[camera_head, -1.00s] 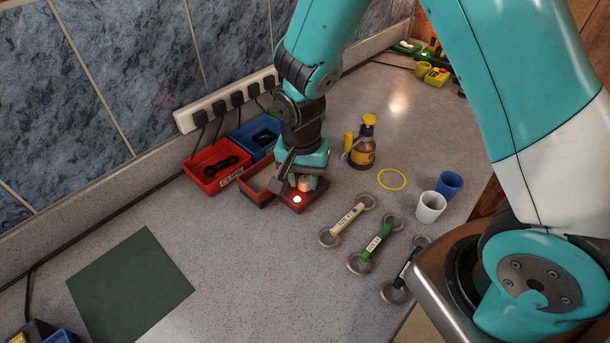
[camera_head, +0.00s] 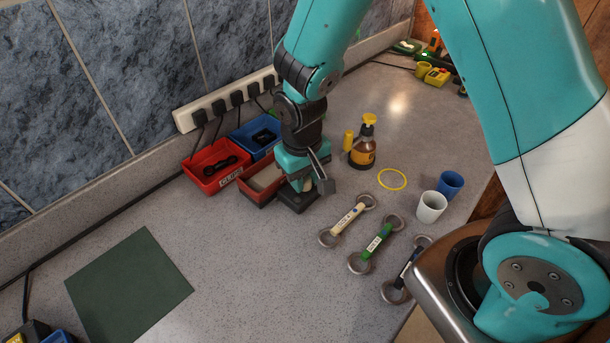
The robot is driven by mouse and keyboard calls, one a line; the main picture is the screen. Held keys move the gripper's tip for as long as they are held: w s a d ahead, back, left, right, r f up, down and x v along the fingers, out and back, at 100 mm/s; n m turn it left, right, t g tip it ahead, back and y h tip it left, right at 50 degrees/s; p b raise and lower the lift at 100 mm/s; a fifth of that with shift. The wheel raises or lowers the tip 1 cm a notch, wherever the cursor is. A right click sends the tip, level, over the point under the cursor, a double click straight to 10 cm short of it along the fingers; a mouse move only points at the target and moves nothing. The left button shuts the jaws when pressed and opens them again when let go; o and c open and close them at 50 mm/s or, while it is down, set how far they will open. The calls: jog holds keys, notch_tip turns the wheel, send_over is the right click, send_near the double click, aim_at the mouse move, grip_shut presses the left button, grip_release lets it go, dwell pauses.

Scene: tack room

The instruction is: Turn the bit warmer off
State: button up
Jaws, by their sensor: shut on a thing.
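The bit warmer, taken to be the small dark box (camera_head: 298,203) on the counter beside the bins, sits under my gripper (camera_head: 314,184). Its visible front and top look dark, and no lit lamp or red glow shows on it. My gripper points down over the box and is turned, with one finger at its right side. It is shut on the warmer's knob, which the gripper itself hides. Three bits with ringed ends lie to the right: one with a cream bar (camera_head: 347,219), one green (camera_head: 376,245), one black (camera_head: 405,269).
A red bin (camera_head: 211,178) and a blue bin (camera_head: 250,148) stand left and behind, below a power strip (camera_head: 225,105).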

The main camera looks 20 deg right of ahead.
jog(key=shift+n, duration=0.4)
jog(key=o, duration=0.6)
jog(key=shift+o, duration=0.2)
notch_tip(320, 180, up, 18)
jog(key=b, duration=0.1)
jog(key=shift+a+f+b, duration=0.25)
jog(key=shift+a+b, duration=0.1)
jog(key=shift+b, duration=0.05)
jog(key=shift+s, duration=0.1)
jog(key=s+a+r+n+y, duration=0.1)
jog(key=s+n+y, duration=0.1)
jog(key=s, duration=0.6)
jog(key=s+a+r+n+y, duration=0.1)
jog(key=s+a+n+y, duration=0.1)
jog(key=s, duration=0.7)
jog(key=shift+a+r+n+y, duration=0.3)
jog(key=shift+y, duration=0.1)
